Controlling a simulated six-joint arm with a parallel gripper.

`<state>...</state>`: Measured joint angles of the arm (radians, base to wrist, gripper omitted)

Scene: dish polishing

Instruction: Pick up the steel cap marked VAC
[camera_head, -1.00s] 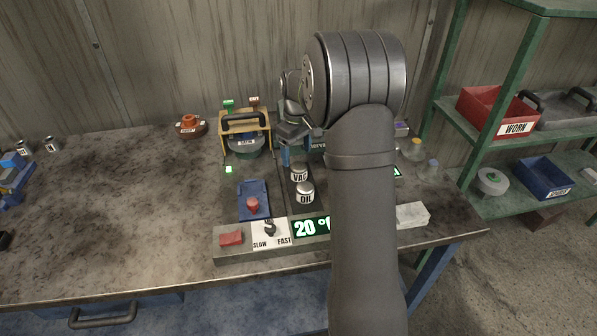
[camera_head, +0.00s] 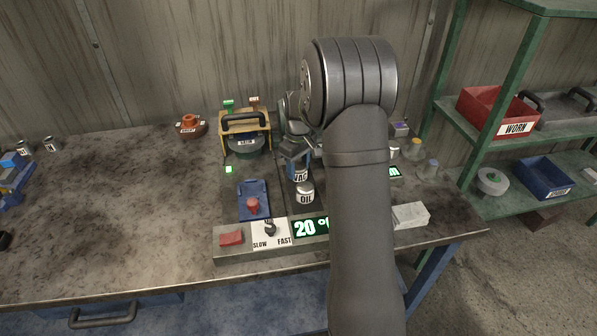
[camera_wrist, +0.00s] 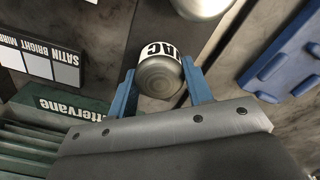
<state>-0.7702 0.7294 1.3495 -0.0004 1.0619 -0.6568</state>
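The steel cap marked VAC (camera_head: 301,176) stands on the workbench just behind the cap marked OIL (camera_head: 305,193). In the wrist view the VAC cap (camera_wrist: 160,75) shows its round metal top and part of its white label. My gripper (camera_wrist: 159,82) has one blue finger on each side of the VAC cap, very close to its sides; whether they press on it I cannot tell. In the head view my gripper (camera_head: 294,160) is right over the VAC cap and hides its top. The OIL cap shows partly at the wrist view's top edge (camera_wrist: 203,6).
A control strip with a red button (camera_head: 231,238), a SLOW/FAST dial (camera_head: 270,230) and a green display (camera_head: 310,227) lies in front. A blue block with a red knob (camera_head: 253,203) is to the left. A polishing machine (camera_head: 245,140) stands behind. The bench's left part is mostly clear.

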